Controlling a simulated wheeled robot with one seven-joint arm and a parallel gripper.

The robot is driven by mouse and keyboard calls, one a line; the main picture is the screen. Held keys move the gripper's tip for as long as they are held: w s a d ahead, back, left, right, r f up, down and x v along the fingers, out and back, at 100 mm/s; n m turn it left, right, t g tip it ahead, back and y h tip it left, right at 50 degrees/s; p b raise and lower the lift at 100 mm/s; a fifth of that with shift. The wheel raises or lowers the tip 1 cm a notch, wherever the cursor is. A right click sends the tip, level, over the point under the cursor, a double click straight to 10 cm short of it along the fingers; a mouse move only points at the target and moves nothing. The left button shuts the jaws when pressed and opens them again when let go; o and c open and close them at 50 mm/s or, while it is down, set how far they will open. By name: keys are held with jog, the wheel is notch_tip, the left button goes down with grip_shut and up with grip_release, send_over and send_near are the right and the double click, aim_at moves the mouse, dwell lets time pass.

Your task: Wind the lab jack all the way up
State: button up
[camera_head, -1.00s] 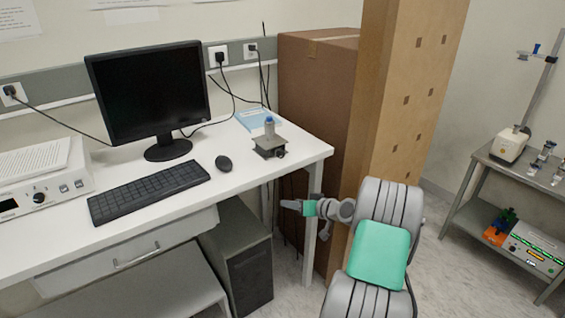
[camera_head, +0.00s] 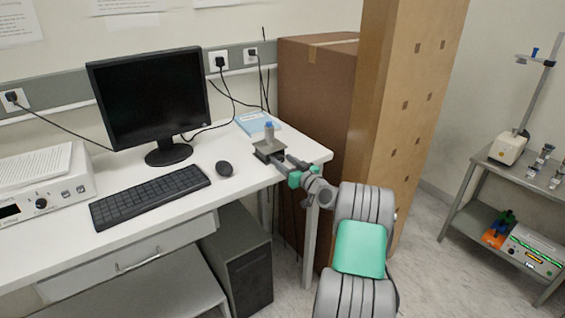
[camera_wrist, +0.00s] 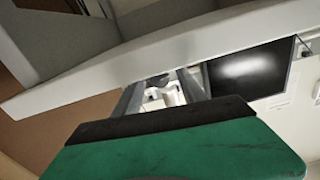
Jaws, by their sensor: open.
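The lab jack (camera_head: 263,153) is a small dark grey platform near the right end of the white desk. A small bottle with a blue cap (camera_head: 269,131) stands upright on it. My gripper (camera_head: 283,167) is open and level with the jack at the desk's front edge, its fingers pointing at the jack's front side. The fingers hide the knob seen there earlier. In the wrist view the open fingers (camera_wrist: 161,93) reach away past the green gripper body, with a pale, partly hidden shape between them. I cannot tell whether they touch the knob.
A blue booklet (camera_head: 257,122) lies behind the jack. Tall cardboard boxes (camera_head: 318,100) stand close to the right. A trolley (camera_head: 475,195) stands at the far right.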

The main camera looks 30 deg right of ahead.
grip_shut()
dwell(0.4)
jog(key=shift+f+m+b, duration=0.2)
jog(key=shift+m+b, duration=0.1)
jog(key=shift+b, duration=0.2)
jog(key=shift+r+m, duration=0.15)
jog(key=shift+m, duration=0.35)
grip_release()
jog(key=shift+s, duration=0.1)
